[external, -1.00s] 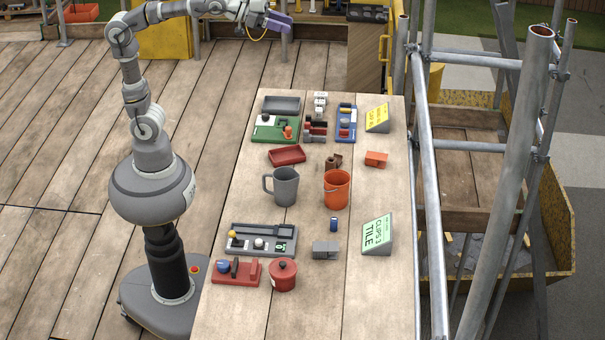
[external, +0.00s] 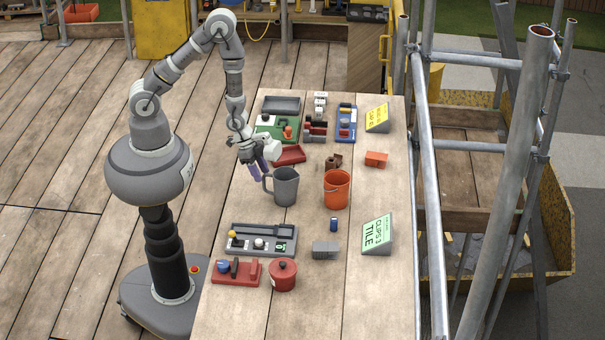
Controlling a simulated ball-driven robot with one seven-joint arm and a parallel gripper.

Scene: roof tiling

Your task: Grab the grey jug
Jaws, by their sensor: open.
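The grey jug (external: 286,188) stands upright on the wooden table, its handle on its left side. My gripper (external: 260,171) points down just behind and left of the jug, close to the handle.
An orange bucket (external: 337,190) stands right of the jug. A red tray (external: 290,155) lies behind it, partly hidden by my gripper. A dark grey tray (external: 240,247) with small items lies in front. Scaffold poles (external: 430,180) rise along the table's right side.

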